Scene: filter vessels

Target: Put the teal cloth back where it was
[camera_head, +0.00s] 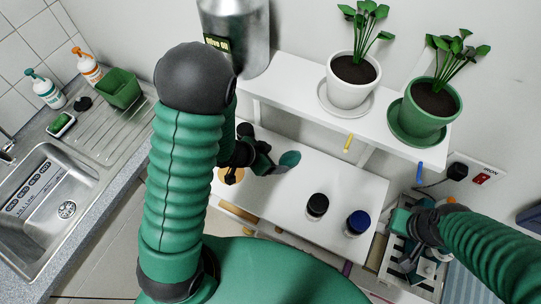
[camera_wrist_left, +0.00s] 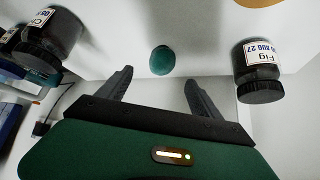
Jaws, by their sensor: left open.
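A small rounded teal piece (camera_head: 290,158), which looks like the teal cloth, lies on the white shelf top (camera_head: 285,188). It also shows in the left wrist view (camera_wrist_left: 161,60), ahead of the fingertips and between their lines. My left gripper (camera_head: 266,163) is open and empty, just left of the teal piece and apart from it. Its two spread fingers show in the left wrist view (camera_wrist_left: 158,82). My right gripper (camera_head: 400,222) is at the right over a white rack; its fingers are not clear.
A black-lidded jar (camera_head: 317,206) and a blue-lidded jar (camera_head: 358,222) stand on the shelf's right part. Potted plants in white (camera_head: 348,92) and green (camera_head: 424,122) pots stand on the upper shelf, beside a steel vessel (camera_head: 255,35). A sink (camera_head: 45,205) is at left.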

